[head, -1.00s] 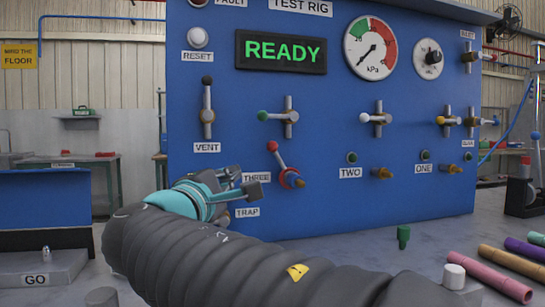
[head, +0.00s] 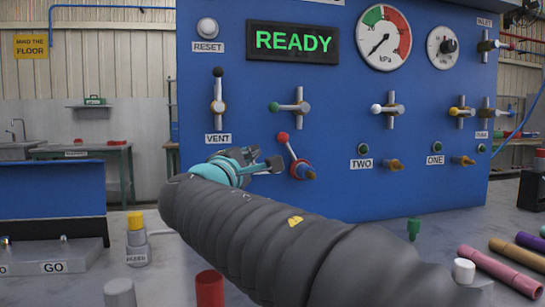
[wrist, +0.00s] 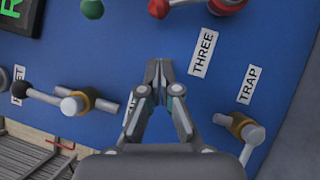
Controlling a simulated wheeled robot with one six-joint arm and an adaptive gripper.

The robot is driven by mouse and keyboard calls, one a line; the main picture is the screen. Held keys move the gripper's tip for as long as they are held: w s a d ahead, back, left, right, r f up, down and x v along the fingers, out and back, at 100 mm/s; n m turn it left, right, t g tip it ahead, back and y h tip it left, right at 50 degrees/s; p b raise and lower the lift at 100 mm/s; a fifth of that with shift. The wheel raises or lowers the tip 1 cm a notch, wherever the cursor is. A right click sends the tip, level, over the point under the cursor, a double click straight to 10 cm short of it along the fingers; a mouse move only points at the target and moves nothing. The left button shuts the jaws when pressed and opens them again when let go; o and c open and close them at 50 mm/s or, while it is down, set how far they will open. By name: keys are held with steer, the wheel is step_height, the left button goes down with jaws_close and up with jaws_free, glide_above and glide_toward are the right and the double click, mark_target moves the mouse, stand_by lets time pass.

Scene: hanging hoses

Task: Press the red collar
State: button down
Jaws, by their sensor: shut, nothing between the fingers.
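The red collar (head: 296,167) is a red ring around a brass-tipped port low on the blue panel, below a lever with a red ball knob (head: 283,137). In the wrist view part of the red collar (wrist: 228,4) shows at the top edge, right of the knob. My gripper (head: 272,161) is just left of the collar in the head view, apart from it. In the wrist view my gripper (wrist: 157,82) is shut and empty, pointing at the panel below and left of the collar. The THREE label (wrist: 203,53) lies right of the fingertips.
The VENT lever (head: 218,105) and a green-knobbed lever (head: 298,107) are above my gripper. In the wrist view the TRAP port (wrist: 240,127) is close on the right. A yellow-capped bottle (head: 137,240) and a red cylinder (head: 209,289) stand on the bench.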

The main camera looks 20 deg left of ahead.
mark_target(277, 138)
steer(key=w, duration=0.1)
steer(key=w+d, duration=0.1)
steer(key=w+r, duration=0.1)
steer(key=shift+w+d+r, duration=0.1)
steer(key=shift+w+d, duration=0.2)
steer(key=shift+d, duration=0.1)
steer(key=shift+w+d+r+p, duration=0.2)
steer(key=shift+w+d+p, duration=0.15)
steer(key=shift+w+d, duration=0.2)
steer(key=shift+d, duration=0.1)
steer(key=shift+r, duration=0.1)
steer(key=shift+r+m, duration=0.15)
steer(key=shift+m, duration=0.15)
steer(key=shift+w, duration=0.1)
